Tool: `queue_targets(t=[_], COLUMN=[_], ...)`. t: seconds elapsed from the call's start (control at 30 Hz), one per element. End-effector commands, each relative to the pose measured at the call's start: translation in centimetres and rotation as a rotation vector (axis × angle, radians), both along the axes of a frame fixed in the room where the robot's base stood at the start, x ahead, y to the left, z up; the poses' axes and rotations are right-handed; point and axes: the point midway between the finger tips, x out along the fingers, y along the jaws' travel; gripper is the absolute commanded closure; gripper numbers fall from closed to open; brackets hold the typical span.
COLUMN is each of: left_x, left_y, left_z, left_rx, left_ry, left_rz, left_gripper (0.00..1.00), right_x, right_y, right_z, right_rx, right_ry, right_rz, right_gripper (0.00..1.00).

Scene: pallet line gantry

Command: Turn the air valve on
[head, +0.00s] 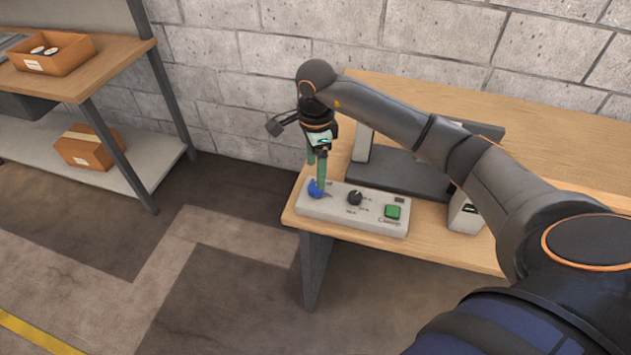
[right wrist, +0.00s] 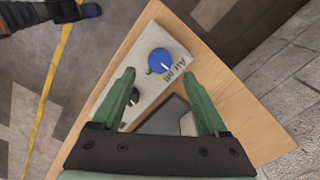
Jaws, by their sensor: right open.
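The air valve is a blue knob (head: 316,189) at the left end of a pale control panel (head: 340,214) on the wooden table. It also shows in the right wrist view (right wrist: 159,60), with a light pointer mark and the printed words "Air off" beside it. My right gripper (head: 317,172) has green fingers and is over the knob in the head view. In the right wrist view the fingers (right wrist: 165,85) are apart with nothing between them, and the knob is beyond their tips. I cannot tell whether they touch it. My left gripper is not in view.
A black knob (head: 355,198) and a green button (head: 393,212) sit on the same panel. A dark machine base (head: 400,174) stands behind it. A small pale box (head: 465,214) is to the right. A shelf with cardboard boxes (head: 50,54) stands at the left.

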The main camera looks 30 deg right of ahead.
Motion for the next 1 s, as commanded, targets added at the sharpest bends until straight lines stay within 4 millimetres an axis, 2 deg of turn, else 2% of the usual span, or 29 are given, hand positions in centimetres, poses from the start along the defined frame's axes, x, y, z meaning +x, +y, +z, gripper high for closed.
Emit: queue_targets(t=[0.1, 0.3, 0.47, 0.7, 1.0], left_x=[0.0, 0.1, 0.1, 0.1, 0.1], left_y=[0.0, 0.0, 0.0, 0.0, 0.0], left_z=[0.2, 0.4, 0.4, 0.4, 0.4], left_rx=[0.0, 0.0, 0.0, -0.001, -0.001], left_ry=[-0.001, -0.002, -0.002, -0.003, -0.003], left_rz=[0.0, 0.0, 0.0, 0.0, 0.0], left_gripper=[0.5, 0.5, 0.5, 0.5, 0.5], right_x=[-0.1, 0.0, 0.0, 0.0, 0.0], right_y=[0.1, 0.1, 0.1, 0.1, 0.1], right_z=[-2.4, -5.0, -5.7, -5.8, -5.8], right_rx=[0.003, 0.003, 0.003, 0.003, 0.003], right_ry=[0.003, 0.0, -0.001, -0.001, -0.002], right_rz=[0.0, 0.0, 0.001, 0.0, 0.0], right_gripper=[0.23, 0.23, 0.23, 0.23, 0.56])
